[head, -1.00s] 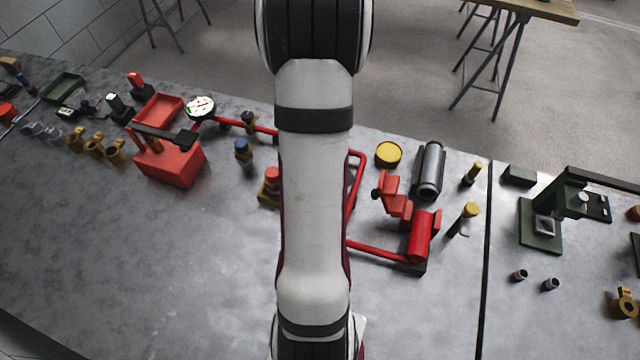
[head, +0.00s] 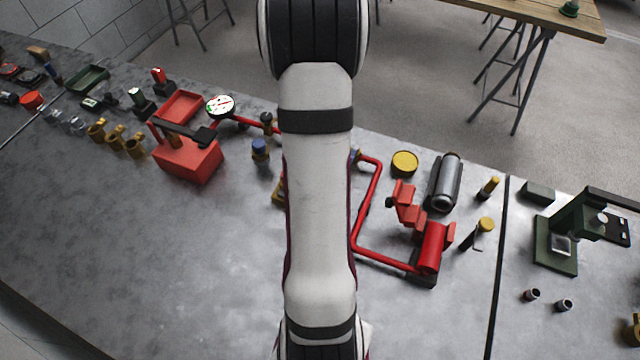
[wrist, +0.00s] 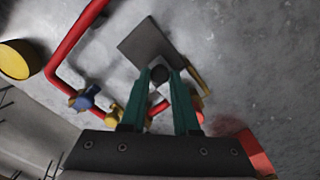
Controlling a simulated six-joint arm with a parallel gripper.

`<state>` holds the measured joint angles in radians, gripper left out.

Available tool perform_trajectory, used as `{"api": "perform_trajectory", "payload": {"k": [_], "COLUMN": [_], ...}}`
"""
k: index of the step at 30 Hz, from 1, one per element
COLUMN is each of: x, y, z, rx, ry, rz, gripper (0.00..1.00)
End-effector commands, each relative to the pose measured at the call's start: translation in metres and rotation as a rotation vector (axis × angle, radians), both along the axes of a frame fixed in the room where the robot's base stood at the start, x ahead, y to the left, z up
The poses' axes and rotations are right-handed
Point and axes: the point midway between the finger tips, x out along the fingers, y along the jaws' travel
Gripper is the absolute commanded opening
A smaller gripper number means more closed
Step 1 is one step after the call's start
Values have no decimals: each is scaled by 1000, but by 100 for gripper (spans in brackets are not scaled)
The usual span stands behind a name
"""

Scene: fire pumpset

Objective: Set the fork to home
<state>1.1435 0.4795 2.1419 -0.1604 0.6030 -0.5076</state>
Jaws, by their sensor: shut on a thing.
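My gripper (wrist: 160,82) shows in the wrist view as two green fingers. They are closed on a small dark round knob (wrist: 158,73). A dark grey square plate (wrist: 150,43) lies just beyond the fingertips, with a brass-coloured bar (wrist: 198,78) at its right. I cannot tell whether the knob and plate are joined, or which part is the fork. In the head view my arm hides the gripper and what it holds. The red pipe frame (head: 371,190) shows right of my arm; the pipe also shows in the wrist view (wrist: 68,50).
A red tank (head: 188,160) with a black lever stands left of my arm. A blue-capped part (head: 260,148) is between them. A yellow disc (head: 404,163), a grey cylinder (head: 443,182) and a red cylinder (head: 430,247) are to the right. The front left bench is clear.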

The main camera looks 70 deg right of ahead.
Motion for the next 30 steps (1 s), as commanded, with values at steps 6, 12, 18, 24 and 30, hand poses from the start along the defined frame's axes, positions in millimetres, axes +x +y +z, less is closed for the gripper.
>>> {"api": "perform_trajectory", "payload": {"k": [6, 12, 18, 24, 30], "x": [3, 3, 3, 3, 3], "y": [0, 1, 0, -1, 0], "z": [1, 0, 12, 70, 129], "rx": [-1, 0, -2, -7, -6], "ry": [-6, -4, -5, -7, -7], "rz": [0, 0, -1, 0, -1], "gripper": [58, 59, 59, 59, 59]}}
